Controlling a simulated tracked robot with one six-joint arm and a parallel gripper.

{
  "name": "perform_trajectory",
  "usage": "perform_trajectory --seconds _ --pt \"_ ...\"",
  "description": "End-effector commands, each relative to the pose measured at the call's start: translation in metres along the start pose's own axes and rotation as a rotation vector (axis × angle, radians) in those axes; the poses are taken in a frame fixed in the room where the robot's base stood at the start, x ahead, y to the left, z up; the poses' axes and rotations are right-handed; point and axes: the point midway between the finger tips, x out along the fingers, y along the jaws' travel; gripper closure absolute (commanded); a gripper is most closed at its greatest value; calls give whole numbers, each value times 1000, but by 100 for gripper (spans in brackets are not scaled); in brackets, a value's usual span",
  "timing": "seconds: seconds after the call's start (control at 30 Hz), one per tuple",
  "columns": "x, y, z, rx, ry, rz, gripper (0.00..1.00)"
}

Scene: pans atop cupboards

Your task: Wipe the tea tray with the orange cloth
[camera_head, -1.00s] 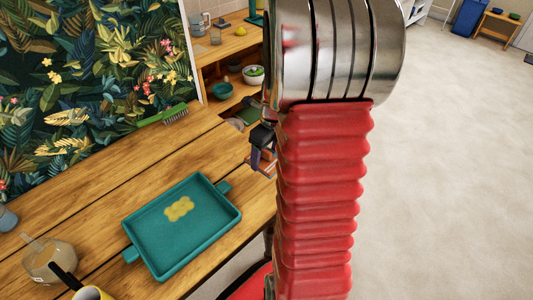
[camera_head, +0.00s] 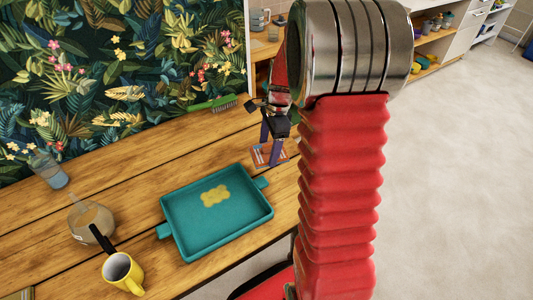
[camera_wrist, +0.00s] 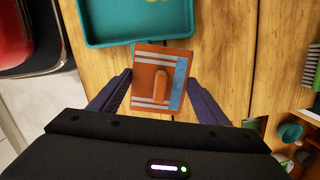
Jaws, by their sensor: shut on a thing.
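The teal tea tray (camera_head: 185,243) lies on the wooden table with a yellow stain (camera_head: 215,196) on its floor. It also shows at the top of the wrist view (camera_wrist: 100,35). The orange cloth (camera_wrist: 145,75), with pale and blue stripes and a raised ridge in its middle, is between my fingers in the wrist view. My gripper (camera_wrist: 158,82) is shut on it. In the head view, my gripper (camera_head: 270,152) and the cloth (camera_head: 261,160) are just beyond the tray's right handle. I cannot tell whether the cloth touches the table.
A yellow mug (camera_head: 135,278), a glass pot (camera_head: 88,222) with a black handle and a glass (camera_head: 50,170) stand left of the tray. A green brush (camera_head: 212,104) lies by the leafy panel (camera_head: 120,60). The table between brush and tray is clear.

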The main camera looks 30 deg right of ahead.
Motion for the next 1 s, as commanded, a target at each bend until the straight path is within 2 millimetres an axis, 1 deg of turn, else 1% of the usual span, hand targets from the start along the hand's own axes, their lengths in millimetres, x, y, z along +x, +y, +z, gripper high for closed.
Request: perform_trajectory --seconds 0.03,0.4,0.8,0.9,1.0 --pt "1 -5 11 -91 0 13 48" --pt "6 -26 84 -786 1 118 48" --pt "10 -34 168 -1540 2 232 48" --pt "11 -34 183 -1676 0 254 48" --pt "12 -34 192 -1761 1 266 48"
